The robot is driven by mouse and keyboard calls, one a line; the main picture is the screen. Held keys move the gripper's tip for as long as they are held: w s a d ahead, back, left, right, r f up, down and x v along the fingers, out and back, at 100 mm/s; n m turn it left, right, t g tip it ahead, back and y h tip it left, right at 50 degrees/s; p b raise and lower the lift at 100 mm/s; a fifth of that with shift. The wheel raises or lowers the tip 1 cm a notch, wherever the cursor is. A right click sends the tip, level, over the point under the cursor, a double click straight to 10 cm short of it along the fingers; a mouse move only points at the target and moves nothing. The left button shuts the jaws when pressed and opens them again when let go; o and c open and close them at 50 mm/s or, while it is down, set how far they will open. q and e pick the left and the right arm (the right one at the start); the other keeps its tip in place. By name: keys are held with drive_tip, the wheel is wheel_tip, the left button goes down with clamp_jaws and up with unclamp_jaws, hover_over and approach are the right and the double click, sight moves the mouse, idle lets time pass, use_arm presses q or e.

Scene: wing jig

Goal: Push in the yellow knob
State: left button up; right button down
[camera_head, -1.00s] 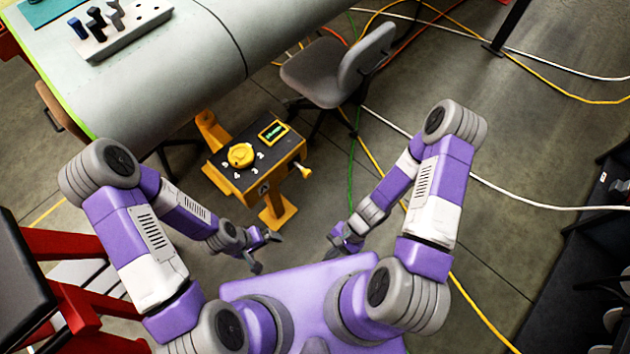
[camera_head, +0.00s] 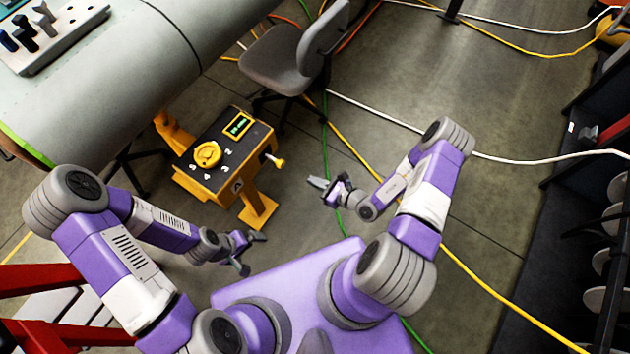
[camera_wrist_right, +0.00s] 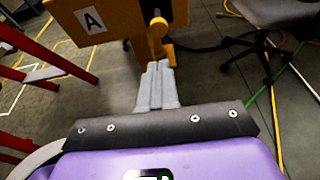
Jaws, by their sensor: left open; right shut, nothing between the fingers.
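A yellow box on a yellow stand (camera_head: 222,165) stands in front of me. A small pale-yellow knob (camera_head: 279,162) sticks out of its right side. A larger round yellow dial (camera_head: 207,154) sits on its dark top among white numbers. My right gripper (camera_head: 314,183) is shut and empty, right of and nearer me than the side knob, apart from it. In the right wrist view, the shut fingers (camera_wrist_right: 160,66) point toward the yellow side knob (camera_wrist_right: 158,28), beside the box's "A" label (camera_wrist_right: 92,20). My left gripper (camera_head: 252,253) is open and empty, below the box.
A grey chair (camera_head: 290,60) stands behind the box. A large grey wing-like surface (camera_head: 130,85) lies at upper left, bearing a rack of tools (camera_head: 60,35). Cables cross the floor at right. A dark shelf unit (camera_head: 575,235) stands at far right. Red framing (camera_head: 40,280) is at lower left.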

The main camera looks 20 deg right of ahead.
sight(283, 165)
drive_tip(key=x, duration=0.3)
drive_tip(key=b+x, duration=0.1)
drive_tip(key=x, duration=0.2)
drive_tip(key=b+x, duration=0.1)
drive_tip(key=x, duration=0.2)
drive_tip(key=shift+w+a+r, duration=0.2)
drive_tip(key=shift+w+a, duration=0.05)
drive_tip(key=shift+w, duration=0.05)
drive_tip(key=shift+w+a+r+b, duration=0.1)
drive_tip(key=shift+w+a+b, duration=0.25)
drive_tip(key=shift+w, duration=0.1)
use_arm(q)
wheel_tip(283, 165, down, 3)
